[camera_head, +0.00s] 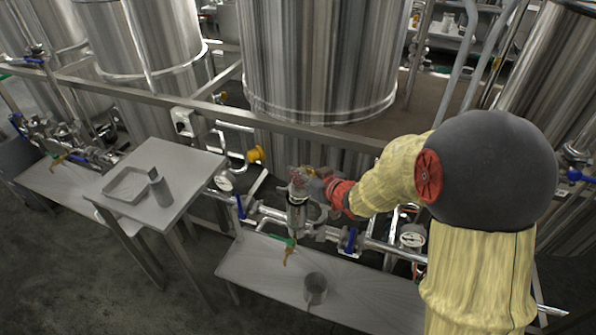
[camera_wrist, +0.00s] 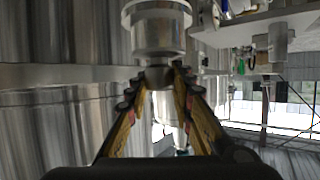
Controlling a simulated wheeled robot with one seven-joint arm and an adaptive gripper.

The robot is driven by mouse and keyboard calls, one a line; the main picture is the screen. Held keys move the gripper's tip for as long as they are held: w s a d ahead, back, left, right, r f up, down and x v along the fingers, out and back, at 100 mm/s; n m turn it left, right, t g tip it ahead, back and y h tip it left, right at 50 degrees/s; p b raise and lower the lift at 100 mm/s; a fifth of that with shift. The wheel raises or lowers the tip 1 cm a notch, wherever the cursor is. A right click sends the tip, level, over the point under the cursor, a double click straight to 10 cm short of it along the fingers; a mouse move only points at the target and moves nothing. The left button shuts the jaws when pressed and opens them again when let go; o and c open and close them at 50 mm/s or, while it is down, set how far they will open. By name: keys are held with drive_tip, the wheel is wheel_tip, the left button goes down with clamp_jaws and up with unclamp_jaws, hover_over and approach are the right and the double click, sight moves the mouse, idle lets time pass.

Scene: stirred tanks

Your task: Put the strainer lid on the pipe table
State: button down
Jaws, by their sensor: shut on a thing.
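My gripper (camera_head: 308,183) is at the upright metal strainer on the pipe line, at the strainer's top. In the wrist view its two fingers (camera_wrist: 159,78) are closed on a small grey knob, which I take to be part of the strainer lid (camera_wrist: 158,72). The round metal strainer body (camera_wrist: 158,35) is directly beyond the fingertips. The strainer (camera_head: 297,215) also shows in the head view. The lid's edge is hidden there, and I cannot tell whether lid and body touch. The long low grey table (camera_head: 375,298) under the pipes looks like the pipe table.
A grey cup (camera_head: 315,288) stands on the low table. A higher table (camera_head: 190,165) at left holds a shallow tray (camera_head: 128,186) and a grey block-like holder (camera_head: 160,188). Pipes, blue-handled valves and gauges crowd the strainer. Large steel tanks (camera_head: 320,60) stand behind.

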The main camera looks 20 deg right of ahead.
drive_tip(key=s+r+p, duration=0.3)
drive_tip(key=s+r, duration=0.2)
drive_tip(key=s, duration=0.5)
drive_tip(key=shift+d+r, duration=0.15)
drive_tip(key=shift+r, duration=0.05)
